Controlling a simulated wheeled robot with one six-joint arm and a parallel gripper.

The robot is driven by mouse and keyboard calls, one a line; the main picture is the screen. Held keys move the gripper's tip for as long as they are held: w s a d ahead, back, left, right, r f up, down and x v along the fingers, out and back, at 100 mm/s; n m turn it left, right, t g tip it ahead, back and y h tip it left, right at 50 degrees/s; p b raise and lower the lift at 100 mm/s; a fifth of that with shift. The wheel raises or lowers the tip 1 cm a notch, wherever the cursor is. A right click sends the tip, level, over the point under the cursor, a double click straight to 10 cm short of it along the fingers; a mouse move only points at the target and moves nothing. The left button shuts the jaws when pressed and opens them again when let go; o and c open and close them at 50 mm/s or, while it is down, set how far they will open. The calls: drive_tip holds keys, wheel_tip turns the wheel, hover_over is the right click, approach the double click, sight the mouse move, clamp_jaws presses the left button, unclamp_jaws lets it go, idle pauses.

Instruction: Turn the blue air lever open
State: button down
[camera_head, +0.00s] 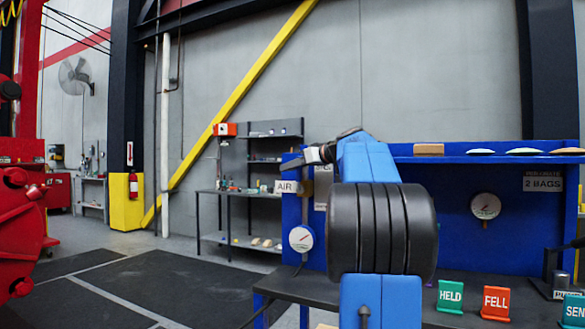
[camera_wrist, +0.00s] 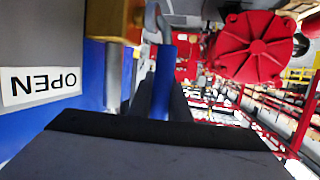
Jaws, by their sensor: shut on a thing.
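The blue air lever (camera_wrist: 164,78) shows in the wrist view as a narrow blue bar. My gripper (camera_wrist: 166,100) is shut on it, with a dark finger on each side. A brass valve body (camera_wrist: 114,18) and a grey metal pipe (camera_wrist: 113,75) are to its left. An upside-down OPEN label (camera_wrist: 40,86) is on the blue panel at the left. In the head view my gripper (camera_head: 292,164) is at the panel's left end, just above the AIR sign (camera_head: 286,187). The lever cannot be made out there; my arm covers part of the panel.
A white gauge (camera_head: 301,239) is below the AIR sign, and another gauge (camera_head: 485,206) is on the blue panel (camera_head: 455,220) at the right. HELD (camera_head: 450,297) and FELL (camera_head: 495,303) blocks stand on the dark bench. Open floor lies to the left.

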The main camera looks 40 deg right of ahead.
drive_tip(key=c, duration=1.7)
unclamp_jaws()
drive_tip(key=shift+o, duration=0.2)
drive_tip(key=v, duration=1.7)
drive_tip(key=shift+s, duration=0.2)
